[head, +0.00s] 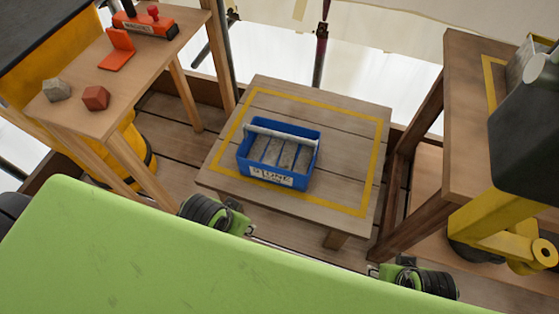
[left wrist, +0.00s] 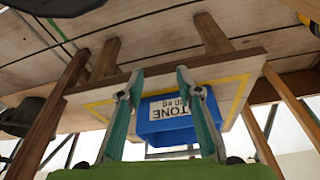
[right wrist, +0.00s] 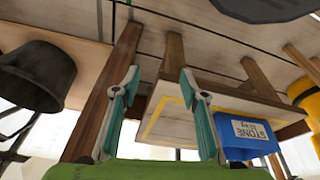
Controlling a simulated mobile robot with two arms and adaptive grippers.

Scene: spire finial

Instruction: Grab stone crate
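The stone crate (head: 277,182) is a blue open box with a white bar across its top and a white label, holding grey stone pieces. It stands on a low wooden table (head: 345,190) with a yellow border. In the left wrist view the crate (left wrist: 150,127) shows upside down between and beyond the fingers of my left gripper (left wrist: 158,79), which is open and empty. In the right wrist view the crate (right wrist: 228,132) lies to the right of my open, empty right gripper (right wrist: 158,77). Both grippers are apart from the crate; the head view hardly shows their fingers.
A side table (head: 140,73) at the left carries a red stamp-like item (head: 147,22), a red bracket (head: 117,50), a grey block (head: 56,90) and a red-brown block (head: 96,98). Another wooden table (head: 466,125) stands at the right. The table around the crate is clear.

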